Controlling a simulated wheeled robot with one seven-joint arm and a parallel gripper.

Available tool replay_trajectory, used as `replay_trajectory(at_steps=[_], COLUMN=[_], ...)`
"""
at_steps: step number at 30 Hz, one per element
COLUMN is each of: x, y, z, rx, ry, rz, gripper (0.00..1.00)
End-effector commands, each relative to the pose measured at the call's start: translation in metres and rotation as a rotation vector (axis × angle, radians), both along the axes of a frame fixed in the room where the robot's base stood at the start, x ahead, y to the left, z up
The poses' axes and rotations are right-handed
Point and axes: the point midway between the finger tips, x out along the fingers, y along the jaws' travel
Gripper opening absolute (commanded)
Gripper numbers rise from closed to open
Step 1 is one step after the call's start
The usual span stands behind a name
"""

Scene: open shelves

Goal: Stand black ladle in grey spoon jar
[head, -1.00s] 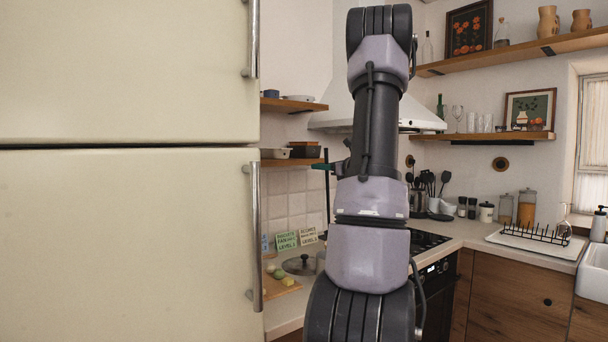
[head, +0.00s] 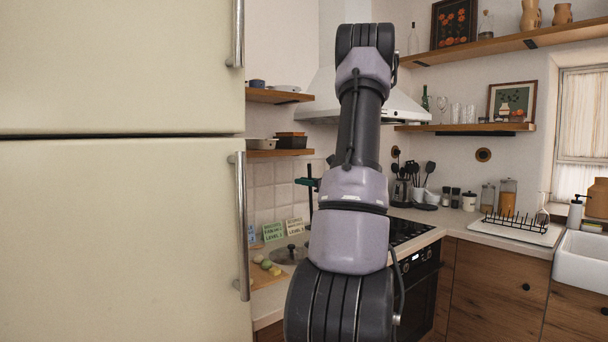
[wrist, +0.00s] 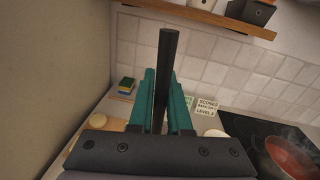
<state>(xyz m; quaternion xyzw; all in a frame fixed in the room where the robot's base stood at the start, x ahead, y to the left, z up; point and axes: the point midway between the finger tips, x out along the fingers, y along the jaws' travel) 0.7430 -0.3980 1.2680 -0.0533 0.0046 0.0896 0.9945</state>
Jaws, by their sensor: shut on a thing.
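In the wrist view my gripper (wrist: 166,88) is shut on the straight black handle of the black ladle (wrist: 168,52). The handle stands up between the teal fingers; the ladle's bowl is not visible there. In the head view a teal finger (head: 306,182) and the thin dark handle show left of my arm, over the counter. The grey spoon jar (head: 401,191) seems to be the grey holder with dark utensils at the back counter, right of my arm and partly hard to make out. My gripper is well apart from it.
A tall cream fridge (head: 120,240) fills the left. A stove (head: 405,232) with a hob lies right of my arm; a red pan (wrist: 290,158) sits on it. A wooden shelf (wrist: 205,17) is above the counter. A dish rack (head: 515,222) stands right.

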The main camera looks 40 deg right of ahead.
Motion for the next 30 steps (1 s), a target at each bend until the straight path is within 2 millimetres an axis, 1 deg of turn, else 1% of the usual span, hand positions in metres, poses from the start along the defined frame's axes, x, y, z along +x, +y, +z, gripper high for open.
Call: replay_trajectory(at_steps=[1, 9, 15, 21, 30], x=[0.0, 0.0, 0.0, 0.0, 0.0], y=[0.0, 0.0, 0.0, 0.0, 0.0], z=[-0.006, -0.033, -0.048, -0.055, -0.056], rx=[0.002, 0.002, 0.001, -0.001, -0.001], ry=[0.001, 0.002, 0.001, 0.0, 0.0], rz=[0.0, 0.0, 0.0, -0.001, -0.001], gripper=[0.0, 0.0, 0.0, 0.0, 0.0])
